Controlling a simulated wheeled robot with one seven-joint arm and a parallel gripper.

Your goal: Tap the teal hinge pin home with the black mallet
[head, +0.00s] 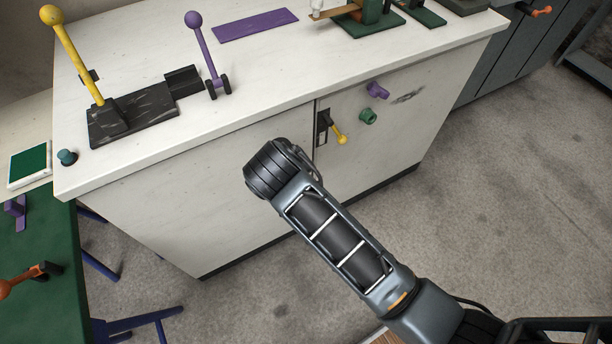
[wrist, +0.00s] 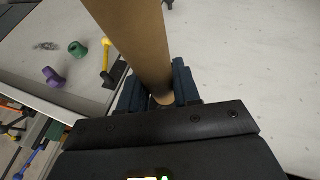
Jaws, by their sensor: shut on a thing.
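In the wrist view my gripper (wrist: 157,88) is shut on a tan, round shaft (wrist: 140,40), which runs up out of the picture. It looks like a wooden handle, likely that of the black mallet; no mallet head shows. In the head view my arm hides the gripper and what it holds. A small teal piece with a round top, apparently the hinge pin (head: 66,157), stands upright at the left front corner of the white cabinet's top. How deep it sits cannot be told. My gripper is apart from it.
The white cabinet (head: 230,200) carries a yellow lever (head: 75,55) on a black base and a purple lever (head: 203,50). A yellow handle (head: 338,133), a green knob (head: 368,116) and a purple knob (head: 377,90) stick out from its front. A green table (head: 45,235) stands left.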

